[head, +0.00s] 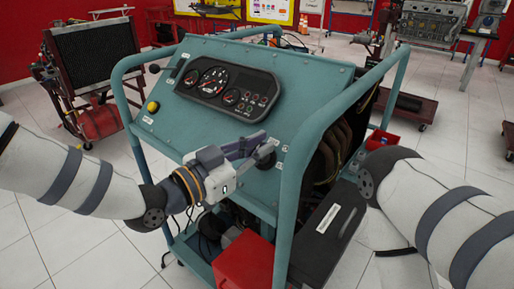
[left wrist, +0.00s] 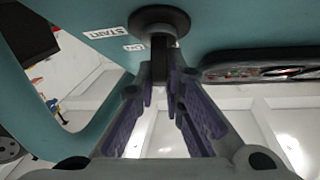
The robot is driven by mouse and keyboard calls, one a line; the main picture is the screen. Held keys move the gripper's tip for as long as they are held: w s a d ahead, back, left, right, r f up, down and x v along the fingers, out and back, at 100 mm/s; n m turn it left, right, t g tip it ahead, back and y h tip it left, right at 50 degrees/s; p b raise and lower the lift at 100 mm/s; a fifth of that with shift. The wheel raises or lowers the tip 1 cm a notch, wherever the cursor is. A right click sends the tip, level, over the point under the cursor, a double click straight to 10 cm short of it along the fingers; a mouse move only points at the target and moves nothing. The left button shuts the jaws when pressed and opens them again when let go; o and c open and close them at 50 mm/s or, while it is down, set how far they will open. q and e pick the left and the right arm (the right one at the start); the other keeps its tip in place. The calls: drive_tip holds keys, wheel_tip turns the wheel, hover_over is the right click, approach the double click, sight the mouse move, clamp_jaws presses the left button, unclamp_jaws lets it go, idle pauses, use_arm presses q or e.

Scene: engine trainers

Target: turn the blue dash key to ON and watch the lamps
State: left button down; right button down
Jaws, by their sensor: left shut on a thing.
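The blue-green dash panel (head: 300,90) slopes toward me on a tubular frame. My left gripper (head: 254,149) is at its lower right, at a round black key switch (head: 267,158). In the left wrist view my left gripper (left wrist: 160,78) is shut on the dark key (left wrist: 159,52), which stands out from the round black switch base (left wrist: 160,22). A START label (left wrist: 105,32) and a smaller label lie beside the base. The key looks dark; its exact angle is hard to tell. The small lamps (head: 256,99) sit right of the gauges; whether any is lit is unclear. My right gripper is not visible.
The black gauge cluster (head: 215,83) and a yellow button (head: 152,107) are on the panel. A red box (head: 243,262) and a black battery-like box (head: 328,228) sit low in front. The frame's tube (head: 300,165) runs close right of the switch. A radiator stand (head: 95,55) is behind left.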

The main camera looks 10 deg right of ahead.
use_arm(q)
drive_tip(key=m+g, duration=0.1)
drive_tip(key=m+g+h+b, duration=0.1)
drive_tip(key=m, duration=0.1)
drive_tip(key=m+g, duration=0.1)
drive_tip(key=shift+f+m, duration=0.3)
drive_tip(key=shift+s+m+g+b, duration=0.2)
drive_tip(key=shift+m+g+b, duration=0.35)
drive_tip(key=shift+m+g, duration=1.45)
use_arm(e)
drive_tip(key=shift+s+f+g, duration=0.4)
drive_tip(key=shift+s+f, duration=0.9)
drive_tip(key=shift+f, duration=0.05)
use_arm(q)
drive_tip(key=shift+r, duration=0.1)
drive_tip(key=c, duration=1.7)
unclamp_jaws()
drive_tip(key=shift+r, duration=0.1)
